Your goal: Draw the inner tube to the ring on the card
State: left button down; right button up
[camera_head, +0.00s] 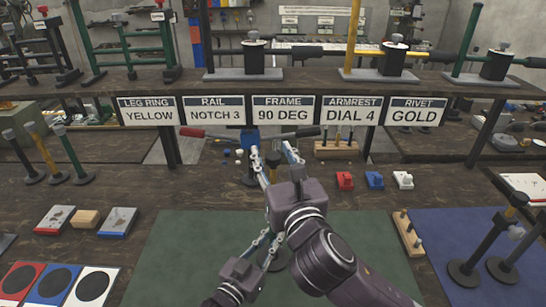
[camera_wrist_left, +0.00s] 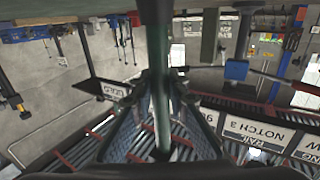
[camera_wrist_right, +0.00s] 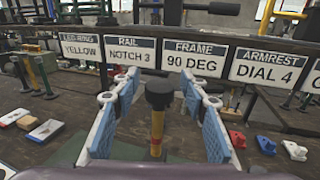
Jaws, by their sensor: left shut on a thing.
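The leg ring card (camera_head: 147,109) reads YELLOW. It also shows in the right wrist view (camera_wrist_right: 80,50). In the right wrist view a tube with a black end cap (camera_wrist_right: 158,95) and a yellow section (camera_wrist_right: 157,132) under it stands upright. My right gripper (camera_wrist_right: 160,110) is open, with its blue-padded fingers on both sides of this tube and a gap to each. In the left wrist view my left gripper (camera_wrist_left: 160,125) is shut on a dark green tube (camera_wrist_left: 155,60). In the head view my right gripper (camera_head: 273,150) hides most of the tube.
Other cards hang along the shelf edge, such as the frame card (camera_head: 287,108). A red-and-black bar (camera_head: 205,132) lies behind my right gripper. Red (camera_head: 345,181) and blue (camera_head: 374,180) blocks stand to the right. The green mat (camera_head: 180,250) is largely clear.

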jog(key=shift+f, duration=0.1)
jog(key=shift+s+d+f, duration=0.1)
jog(key=shift+s, duration=0.45)
jog(key=v, duration=0.6)
jog(key=shift+s+d, duration=0.15)
jog(key=shift+s, duration=0.05)
